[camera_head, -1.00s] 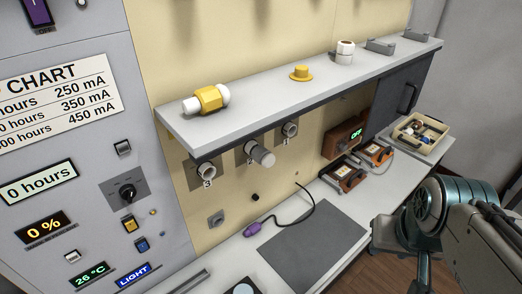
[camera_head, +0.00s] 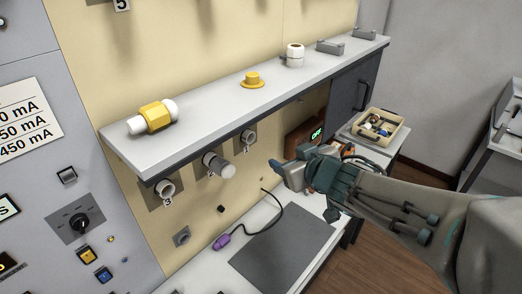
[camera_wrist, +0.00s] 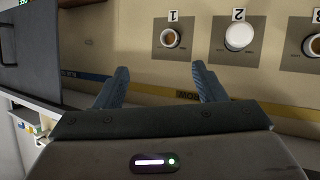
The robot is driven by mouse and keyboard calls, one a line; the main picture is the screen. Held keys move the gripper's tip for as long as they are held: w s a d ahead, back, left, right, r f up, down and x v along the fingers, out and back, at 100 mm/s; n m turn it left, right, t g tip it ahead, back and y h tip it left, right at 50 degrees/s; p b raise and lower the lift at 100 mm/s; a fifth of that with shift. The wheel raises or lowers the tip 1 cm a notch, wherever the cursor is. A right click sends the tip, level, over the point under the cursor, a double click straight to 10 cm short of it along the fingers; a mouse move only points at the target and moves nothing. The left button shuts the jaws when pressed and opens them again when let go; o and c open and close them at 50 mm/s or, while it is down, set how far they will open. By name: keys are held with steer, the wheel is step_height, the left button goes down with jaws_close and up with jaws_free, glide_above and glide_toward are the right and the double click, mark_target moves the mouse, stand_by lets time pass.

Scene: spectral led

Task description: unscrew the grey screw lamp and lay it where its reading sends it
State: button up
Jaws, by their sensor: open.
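The grey screw lamp (camera_head: 219,165) sits in the middle wall socket under the shelf, pointing outward; its white round end (camera_wrist: 238,36) faces the wrist camera below the label 2. An empty socket (camera_head: 248,138) is to its right in the head view, labelled 1 (camera_wrist: 170,38) in the wrist view. Another socket (camera_head: 166,189) is to its left, partly cut off in the wrist view (camera_wrist: 314,46). My gripper (camera_head: 283,170) is open and empty, to the right of the lamp and apart from it. In the wrist view its two fingers (camera_wrist: 160,85) stand apart, below socket 1.
The shelf (camera_head: 240,100) overhangs the sockets and bears a yellow-and-white lamp (camera_head: 152,117), a yellow cap (camera_head: 253,80) and a white roll (camera_head: 295,55). A purple-handled cable (camera_head: 222,241) lies by a grey mat (camera_head: 285,248). A bin (camera_head: 379,129) stands right, behind my arm.

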mark_target(226, 167)
steer(key=s+a+f+n+g+y, duration=0.25)
steer(key=s+a+y, duration=0.2)
steer(key=a, duration=0.25)
steer(key=shift+n+g, duration=0.35)
steer(key=b+x, duration=0.1)
steer(key=x, duration=0.3)
steer(key=r+b+x, duration=0.1)
steer(key=x, duration=0.4)
steer(key=b+x, duration=0.1)
steer(key=x, duration=0.3)
steer(key=shift+w+a, duration=0.35)
steer(key=shift+w, duration=0.25)
steer(key=c, duration=1.1)
